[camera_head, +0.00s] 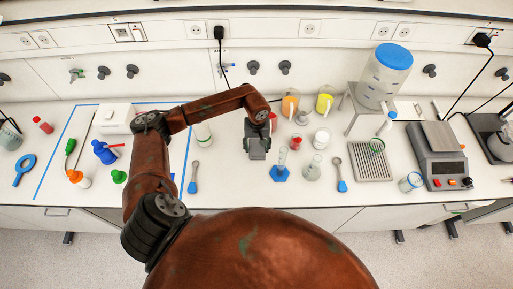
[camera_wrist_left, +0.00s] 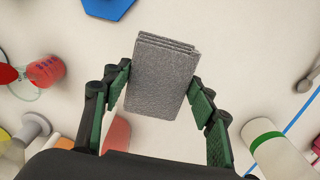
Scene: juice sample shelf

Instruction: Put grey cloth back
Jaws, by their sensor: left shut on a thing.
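The grey cloth (camera_wrist_left: 162,77) is a folded, layered rectangle in the left wrist view. My left gripper (camera_wrist_left: 163,88) is shut on it, with one green-padded finger along each side. In the head view my left gripper (camera_head: 257,150) points down over the middle of the white bench. The cloth is mostly hidden there by the gripper. I cannot tell whether the cloth touches the bench. My right gripper is not in view.
A white bottle with a green band (camera_head: 203,135) stands left. Blue tape (camera_head: 53,155) outlines an area at left.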

